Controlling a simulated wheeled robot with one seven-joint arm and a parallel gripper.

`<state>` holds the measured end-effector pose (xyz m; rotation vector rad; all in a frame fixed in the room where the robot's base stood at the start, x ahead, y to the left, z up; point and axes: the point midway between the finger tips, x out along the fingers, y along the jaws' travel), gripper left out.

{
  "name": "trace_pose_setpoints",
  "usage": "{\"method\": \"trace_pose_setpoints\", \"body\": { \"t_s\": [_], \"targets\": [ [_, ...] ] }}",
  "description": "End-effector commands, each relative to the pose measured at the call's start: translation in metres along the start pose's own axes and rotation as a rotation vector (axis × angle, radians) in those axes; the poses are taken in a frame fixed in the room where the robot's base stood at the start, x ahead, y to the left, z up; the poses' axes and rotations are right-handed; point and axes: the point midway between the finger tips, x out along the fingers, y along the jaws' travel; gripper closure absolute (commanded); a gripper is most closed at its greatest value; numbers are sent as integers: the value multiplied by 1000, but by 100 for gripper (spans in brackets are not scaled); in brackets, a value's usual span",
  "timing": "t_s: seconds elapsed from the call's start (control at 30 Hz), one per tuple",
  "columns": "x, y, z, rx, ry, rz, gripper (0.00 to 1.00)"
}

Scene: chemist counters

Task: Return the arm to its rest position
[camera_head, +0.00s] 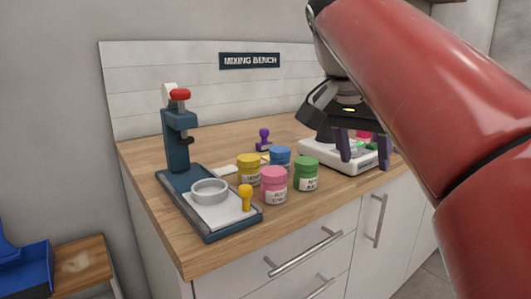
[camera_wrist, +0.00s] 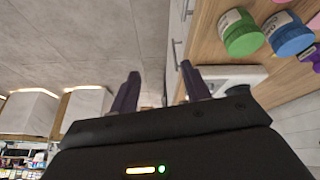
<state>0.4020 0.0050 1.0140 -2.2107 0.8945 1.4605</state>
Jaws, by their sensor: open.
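My gripper (camera_head: 364,147) hangs from my red arm on the right of the head view, with its two dark fingers apart and nothing visible between them. It appears in front of a white scale-like device (camera_head: 350,158) at the counter's right side. In the wrist view the fingers of my gripper (camera_wrist: 160,90) also stand apart, with floor and a cabinet edge behind them. I cannot tell the exact height of my gripper above the counter.
The wooden counter (camera_head: 150,165) holds a dark blue press (camera_head: 178,140), a metal ring (camera_head: 209,190), a yellow stamp (camera_head: 245,196), a purple stamp (camera_head: 264,138), and yellow (camera_head: 248,172), blue (camera_head: 280,157), pink (camera_head: 273,186) and green (camera_head: 305,177) jars. A blue bin (camera_head: 24,268) is lower left.

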Motion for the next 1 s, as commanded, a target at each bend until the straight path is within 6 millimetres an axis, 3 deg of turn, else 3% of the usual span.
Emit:
{"method": "trace_pose_setpoints", "body": {
  "t_s": [0.27, 0.7, 0.83, 1.0],
  "targets": [
    [43, 9, 43, -214, 22, -54, 53],
    [192, 62, 170, -580, 66, -310, 53],
    [217, 69, 193, -618, 79, -357, 53],
    [227, 71, 202, -634, 86, -375, 53]
  ]
}}
